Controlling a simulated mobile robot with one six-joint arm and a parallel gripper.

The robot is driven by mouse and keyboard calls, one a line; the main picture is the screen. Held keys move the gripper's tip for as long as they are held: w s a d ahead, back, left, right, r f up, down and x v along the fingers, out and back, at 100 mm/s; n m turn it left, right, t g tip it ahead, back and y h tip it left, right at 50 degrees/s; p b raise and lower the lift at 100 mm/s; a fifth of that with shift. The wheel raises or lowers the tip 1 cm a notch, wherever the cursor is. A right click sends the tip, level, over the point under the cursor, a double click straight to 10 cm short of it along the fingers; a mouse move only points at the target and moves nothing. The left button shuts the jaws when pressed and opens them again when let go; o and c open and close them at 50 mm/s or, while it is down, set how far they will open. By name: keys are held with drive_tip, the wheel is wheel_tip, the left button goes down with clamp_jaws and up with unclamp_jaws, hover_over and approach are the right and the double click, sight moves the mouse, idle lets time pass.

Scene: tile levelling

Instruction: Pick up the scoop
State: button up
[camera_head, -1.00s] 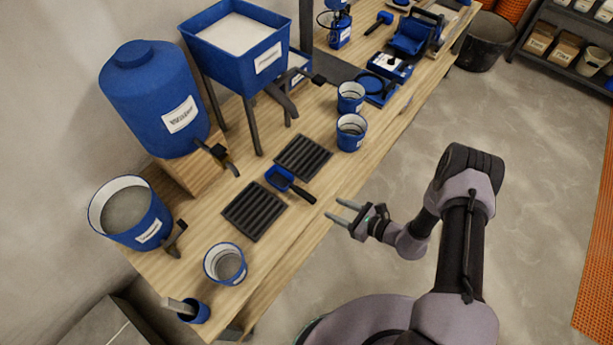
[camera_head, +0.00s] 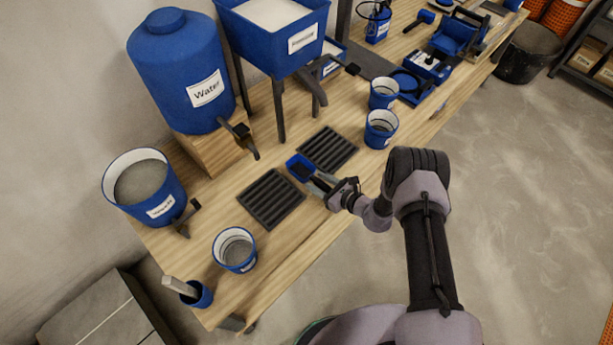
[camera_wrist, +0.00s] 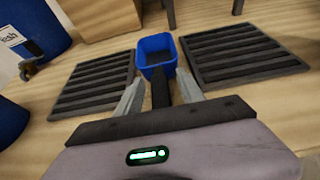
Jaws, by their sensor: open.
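The scoop has a blue pan (camera_head: 298,165) and a dark handle, and lies on the wooden bench between two black ribbed mats. It also shows in the wrist view, with its blue pan (camera_wrist: 156,53) pointing away from me and its black handle (camera_wrist: 160,90) towards me. My gripper (camera_head: 321,183) is at the handle, low over the bench. In the wrist view my gripper (camera_wrist: 160,92) is open, with one grey finger on each side of the handle. The handle's near end is hidden behind the gripper body.
Ribbed mats (camera_head: 271,198) (camera_head: 328,149) lie on either side of the scoop. A blue water tank (camera_head: 180,70), a mortar bucket (camera_head: 145,187), a hopper (camera_head: 273,35) on legs and small buckets (camera_head: 234,249) (camera_head: 380,128) stand around.

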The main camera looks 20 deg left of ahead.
clamp_jaws()
